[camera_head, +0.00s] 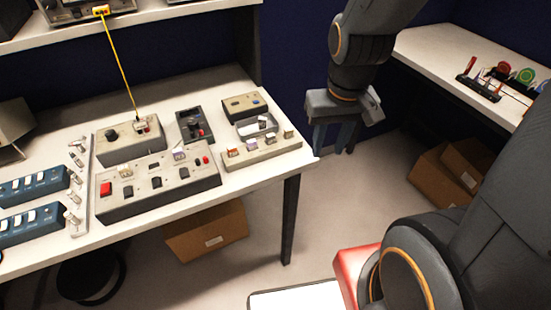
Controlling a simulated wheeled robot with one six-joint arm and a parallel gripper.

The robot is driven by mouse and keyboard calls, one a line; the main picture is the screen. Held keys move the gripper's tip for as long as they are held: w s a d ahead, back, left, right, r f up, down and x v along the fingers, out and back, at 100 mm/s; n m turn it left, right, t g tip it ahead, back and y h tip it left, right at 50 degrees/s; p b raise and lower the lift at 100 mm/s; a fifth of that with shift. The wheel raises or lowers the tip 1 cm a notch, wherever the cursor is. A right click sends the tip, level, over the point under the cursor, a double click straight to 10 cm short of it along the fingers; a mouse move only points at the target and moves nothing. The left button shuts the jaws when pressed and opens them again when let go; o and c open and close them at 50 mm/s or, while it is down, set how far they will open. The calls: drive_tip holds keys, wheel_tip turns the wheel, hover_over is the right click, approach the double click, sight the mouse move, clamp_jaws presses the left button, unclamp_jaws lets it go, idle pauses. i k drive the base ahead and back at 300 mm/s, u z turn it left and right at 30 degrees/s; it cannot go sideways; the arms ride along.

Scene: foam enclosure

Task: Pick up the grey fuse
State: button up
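My gripper (335,138) hangs pointing down, just right of the table's right end and apart from it. Its two fingers stand apart with nothing visible between them. I cannot single out the grey fuse for certain. Small pale pieces stand in a row on a beige block (262,150) at the table's right end. A small grey-white piece (264,121) lies in a grey holder (256,127) behind that row. These pieces are too small to tell which is a fuse.
A beige control box (157,183) with a red button, a dark device (196,125) and blue switch units (33,186) crowd the white table (240,197). A yellow cable (120,62) runs up to the shelf. Another bench (440,50) stands right; cardboard boxes (207,232) lie below.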

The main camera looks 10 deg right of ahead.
sight(270, 138)
drive_tip(key=u, duration=0.05)
drive_tip(key=k, duration=0.1)
drive_tip(key=u, duration=3.2)
drive_tip(key=k, duration=0.9)
drive_tip(key=z, duration=1.5)
drive_tip(key=i, duration=0.5)
drive_tip(key=z, duration=0.1)
